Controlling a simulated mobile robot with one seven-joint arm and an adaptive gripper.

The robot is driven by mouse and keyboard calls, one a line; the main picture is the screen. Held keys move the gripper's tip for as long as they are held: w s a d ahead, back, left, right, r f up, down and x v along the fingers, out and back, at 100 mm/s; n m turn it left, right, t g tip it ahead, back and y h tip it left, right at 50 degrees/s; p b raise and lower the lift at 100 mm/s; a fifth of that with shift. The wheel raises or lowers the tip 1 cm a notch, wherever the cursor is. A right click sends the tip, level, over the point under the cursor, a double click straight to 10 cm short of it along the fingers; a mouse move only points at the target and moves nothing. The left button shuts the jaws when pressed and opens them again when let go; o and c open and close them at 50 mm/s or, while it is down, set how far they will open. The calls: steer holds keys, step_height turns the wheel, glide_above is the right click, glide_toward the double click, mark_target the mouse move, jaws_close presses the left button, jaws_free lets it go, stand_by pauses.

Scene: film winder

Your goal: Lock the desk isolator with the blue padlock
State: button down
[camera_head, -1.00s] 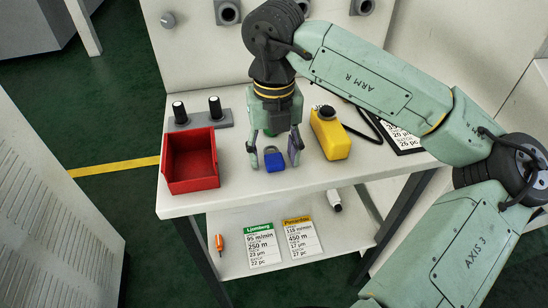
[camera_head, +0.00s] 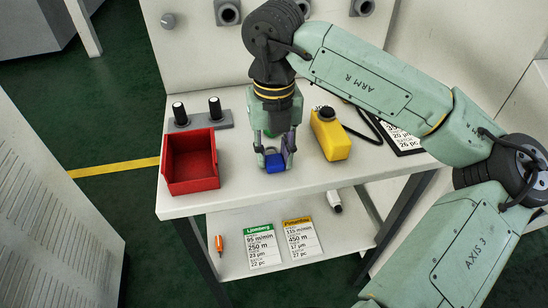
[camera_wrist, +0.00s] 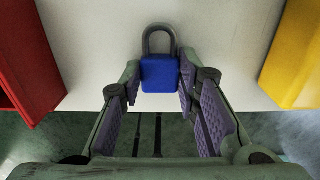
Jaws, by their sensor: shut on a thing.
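The blue padlock (camera_head: 275,163) is on the white desk near its front edge. In the wrist view the padlock (camera_wrist: 160,72) is upright in the picture, its grey U-shaped shackle pointing away from my palm. My gripper (camera_head: 274,160) points down over it, with its fingers shut on the sides of the blue body. The fingers also show in the wrist view (camera_wrist: 160,88), one on each side of the padlock. I cannot tell for sure which fixture is the desk isolator. A green thing behind my gripper is mostly hidden.
A red open bin (camera_head: 191,162) stands left of my gripper and a yellow bottle (camera_head: 331,137) right of it. Cards (camera_head: 263,247) lie on the lower shelf (camera_head: 232,268).

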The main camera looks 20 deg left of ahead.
mark_target(274, 161)
steer(key=shift+r, duration=0.15)
steer(key=shift+r+b, duration=0.35)
steer(key=shift+r, duration=0.25)
steer(key=shift+s+d+r+b, duration=0.15)
steer(key=shift+r+b, duration=0.1)
steer(key=shift+r, duration=0.25)
steer(key=shift+s+a+r+b, duration=0.15)
steer(key=shift+r+b, duration=0.1)
steer(key=shift+r, duration=0.2)
steer(key=s+d+b, duration=0.1)
steer(key=s+d, duration=0.1)
steer(key=s, duration=0.5)
steer(key=s+d+r+b, duration=0.1)
steer(key=s+d+b, duration=0.1)
steer(key=s, duration=0.6)
steer(key=shift+d+r, duration=0.2)
steer(key=shift+r, duration=0.1)
steer(key=shift+w, duration=0.1)
steer(key=c, duration=1.7)
jaws_free()
jaws_close()
